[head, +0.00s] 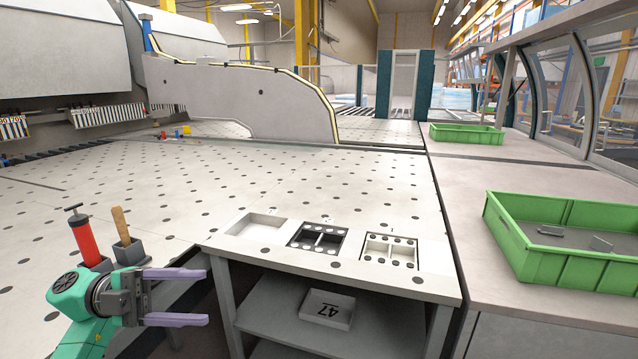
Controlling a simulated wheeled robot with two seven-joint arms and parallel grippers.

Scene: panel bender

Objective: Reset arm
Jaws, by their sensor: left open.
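My left gripper (177,297) is at the lower left in the head view. Its two purple fingers are spread apart and point right, with nothing between them. It sits just in front of the holder with the red tool, near the table's front edge and left of the small grey side table. My green left wrist shows behind the fingers. My right gripper is not in view.
A red-bodied tool (83,239) and a wooden-handled tool (121,224) stand in grey holders. The side table (213,243) carries a white tray, a black tray (318,237) and a white divided tray. Green crates (565,262) stand at right. The perforated table (220,180) is mostly clear.

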